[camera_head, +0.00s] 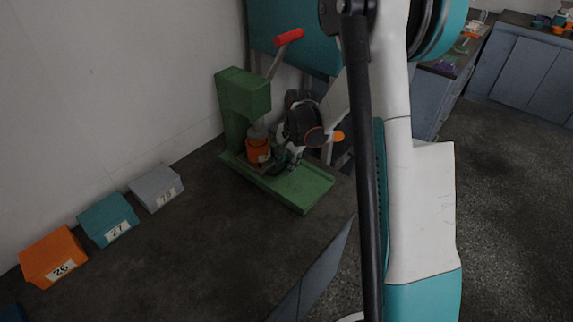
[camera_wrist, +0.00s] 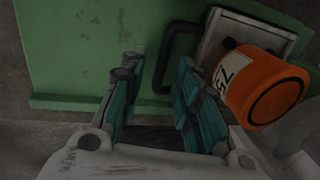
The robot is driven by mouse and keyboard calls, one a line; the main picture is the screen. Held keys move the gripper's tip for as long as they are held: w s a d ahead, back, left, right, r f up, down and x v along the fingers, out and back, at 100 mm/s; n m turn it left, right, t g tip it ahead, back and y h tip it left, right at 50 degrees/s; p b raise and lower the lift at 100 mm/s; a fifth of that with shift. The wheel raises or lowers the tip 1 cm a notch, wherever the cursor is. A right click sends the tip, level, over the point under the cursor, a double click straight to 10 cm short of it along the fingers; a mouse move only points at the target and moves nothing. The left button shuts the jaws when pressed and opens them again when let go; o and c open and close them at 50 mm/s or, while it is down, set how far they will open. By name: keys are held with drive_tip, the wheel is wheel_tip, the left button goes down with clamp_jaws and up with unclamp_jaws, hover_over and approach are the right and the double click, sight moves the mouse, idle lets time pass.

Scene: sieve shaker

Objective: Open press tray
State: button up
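The green press (camera_head: 243,95) stands on the dark bench near the wall. Its grey tray (camera_wrist: 212,42) carries an orange cup (camera_head: 258,150) with a white label. The cup also shows tipped by the camera angle in the wrist view (camera_wrist: 265,85). The tray's black U-shaped handle (camera_wrist: 172,30) sticks out toward my gripper (camera_wrist: 158,85). My gripper is open, with teal fingers apart. The handle's outer bar appears between the fingertips, with no clear contact. In the head view my wrist partly hides the tray and handle.
The press has a lever with a red grip (camera_head: 289,37). Orange (camera_head: 52,252), teal (camera_head: 106,214) and grey (camera_head: 155,185) labelled boxes stand along the wall on the left. The bench between them and its front edge is clear. Grey cabinets (camera_head: 520,65) stand at the back right.

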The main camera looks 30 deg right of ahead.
clamp_jaws()
drive_tip(key=s+d, duration=0.1)
drive_tip(key=s, duration=0.3)
drive_tip(key=s+d, duration=0.2)
drive_tip(key=s, duration=0.2)
drive_tip(key=s+d, duration=0.2)
drive_tip(key=s, duration=0.1)
drive_tip(key=shift+s+b, duration=0.4)
unclamp_jaws()
wheel_tip(320, 180, up, 12)
drive_tip(key=s, duration=0.2)
drive_tip(key=shift+d+f, duration=0.15)
drive_tip(key=shift+d, duration=0.2)
